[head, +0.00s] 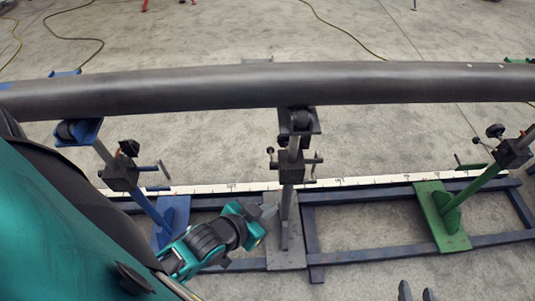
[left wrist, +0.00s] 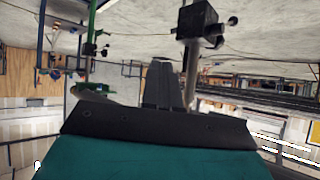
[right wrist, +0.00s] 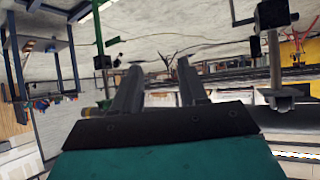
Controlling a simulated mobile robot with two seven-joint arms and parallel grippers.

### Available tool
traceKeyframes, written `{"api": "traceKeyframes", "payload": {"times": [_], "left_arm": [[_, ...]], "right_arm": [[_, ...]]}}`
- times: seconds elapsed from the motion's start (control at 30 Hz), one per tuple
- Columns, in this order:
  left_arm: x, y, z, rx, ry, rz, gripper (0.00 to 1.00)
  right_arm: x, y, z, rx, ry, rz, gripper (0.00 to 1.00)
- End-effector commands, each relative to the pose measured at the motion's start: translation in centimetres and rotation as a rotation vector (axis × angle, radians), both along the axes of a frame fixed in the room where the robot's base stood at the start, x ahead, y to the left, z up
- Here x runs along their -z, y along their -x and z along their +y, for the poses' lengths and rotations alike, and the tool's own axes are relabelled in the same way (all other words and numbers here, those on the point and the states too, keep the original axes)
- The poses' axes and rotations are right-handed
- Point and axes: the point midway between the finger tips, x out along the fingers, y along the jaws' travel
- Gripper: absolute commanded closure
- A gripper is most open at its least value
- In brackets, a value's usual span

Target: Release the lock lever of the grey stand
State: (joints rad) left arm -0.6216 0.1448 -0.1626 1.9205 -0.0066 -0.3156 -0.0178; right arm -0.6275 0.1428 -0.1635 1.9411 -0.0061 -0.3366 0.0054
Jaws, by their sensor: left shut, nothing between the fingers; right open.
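The grey stand (head: 284,243) is in the middle of the head view, with a black clamp block (head: 291,166) on its upright post. A small lever with a dark ball knob (head: 270,150) sticks out left of the block, and a crank handle sticks out on the right. My left gripper (head: 270,211) is shut and empty, beside the post's left side and below the block. In the left wrist view its closed fingers (left wrist: 163,70) point toward a post with a black block (left wrist: 197,22) and ball knob. My right gripper (head: 417,292) is open and empty at the bottom edge.
A long dark pipe (head: 230,87) rests across the stands. A blue stand (head: 172,220) is at left and a green stand (head: 440,215) at right. A blue floor frame (head: 370,250) and a white measuring strip (head: 225,188) run along the floor.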

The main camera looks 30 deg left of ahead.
Motion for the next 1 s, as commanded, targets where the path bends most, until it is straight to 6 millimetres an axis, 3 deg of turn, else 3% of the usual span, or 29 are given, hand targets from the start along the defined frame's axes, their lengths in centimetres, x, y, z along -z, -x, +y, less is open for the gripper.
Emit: {"api": "traceKeyframes", "payload": {"times": [0.2, 0.27, 0.4, 0.6, 0.8, 1.0], "left_arm": [[8.3, -4.1, 2.5, 0.107, -0.242, -0.195, 1.0], [11.1, -5.7, 3.6, 0.146, -0.358, -0.281, 1.0], [16.9, -8.9, 6.3, 0.215, -0.662, -0.477, 1.0], [23.2, -11.7, 9.9, 0.235, -1.119, -0.705, 1.0], [26.5, -12.5, 12.0, 0.183, -1.497, -0.831, 1.0], [27.2, -12.4, 12.7, 0.138, -1.683, -0.869, 1.0]], "right_arm": [[5.7, 0.0, 0.4, -0.005, -0.006, 0.019, 0.57], [6.4, -0.8, 1.3, -0.018, -0.022, 0.002, 0.57], [9.6, -1.5, 2.2, -0.031, -0.039, -0.005, 0.57], [14.3, -2.0, 3.3, -0.048, -0.062, -0.005, 0.57], [17.3, -2.3, 4.1, -0.064, -0.077, -0.001, 0.57], [18.2, -2.4, 4.6, -0.073, -0.085, 0.0, 0.57]]}}
